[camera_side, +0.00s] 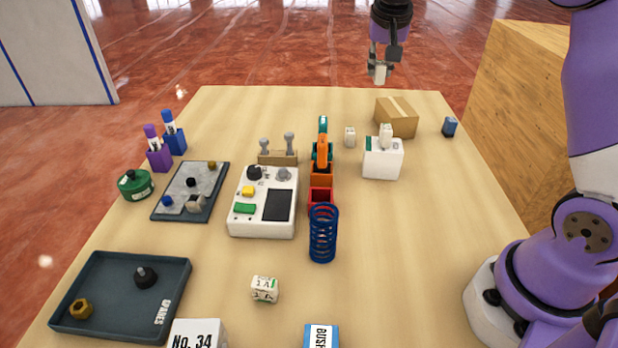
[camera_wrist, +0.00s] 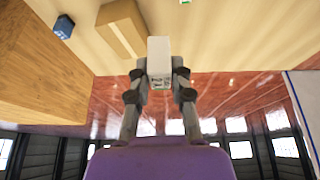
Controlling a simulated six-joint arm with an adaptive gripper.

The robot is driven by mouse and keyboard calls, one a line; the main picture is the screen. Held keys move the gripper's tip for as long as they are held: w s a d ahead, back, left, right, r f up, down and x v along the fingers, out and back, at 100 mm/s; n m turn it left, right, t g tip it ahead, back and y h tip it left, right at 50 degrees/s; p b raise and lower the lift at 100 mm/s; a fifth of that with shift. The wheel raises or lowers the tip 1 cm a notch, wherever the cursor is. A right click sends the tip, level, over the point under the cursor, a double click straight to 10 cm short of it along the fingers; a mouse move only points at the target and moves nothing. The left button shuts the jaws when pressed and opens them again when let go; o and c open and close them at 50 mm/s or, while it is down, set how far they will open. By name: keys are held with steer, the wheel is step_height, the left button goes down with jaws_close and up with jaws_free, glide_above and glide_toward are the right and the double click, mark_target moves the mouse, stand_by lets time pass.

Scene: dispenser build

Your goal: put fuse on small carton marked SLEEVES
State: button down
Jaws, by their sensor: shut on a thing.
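My gripper (camera_side: 380,65) is raised above and behind the far edge of the table. It is shut on a small white block with dark print, which I take to be the fuse (camera_wrist: 159,58); the print is too small to read. The block is between both fingers in the wrist view (camera_wrist: 157,78). A brown cardboard carton (camera_side: 396,117) sits on the table's far right part, below and in front of my gripper. It also shows in the wrist view (camera_wrist: 122,28), beside the held block. No SLEEVES marking is readable on it.
A small blue object (camera_side: 449,126) stands right of the carton. A white box (camera_side: 382,160) with a white piece on top is in front of it. A wooden block (camera_side: 520,110) rises beside the table.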

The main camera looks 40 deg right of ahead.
steer(key=shift+w+r, duration=0.1)
steer(key=shift+w, duration=0.2)
steer(key=d+f, duration=0.2)
steer(key=d, duration=0.1)
steer(key=d+f, duration=0.2)
steer(key=d, duration=0.2)
steer(key=d+f, duration=0.2)
steer(key=d, duration=0.2)
steer(key=shift+s+f, duration=0.15)
steer(key=shift+f, duration=2.2)
steer(key=shift+f, duration=0.1)
steer(key=c, duration=0.8)
jaws_free()
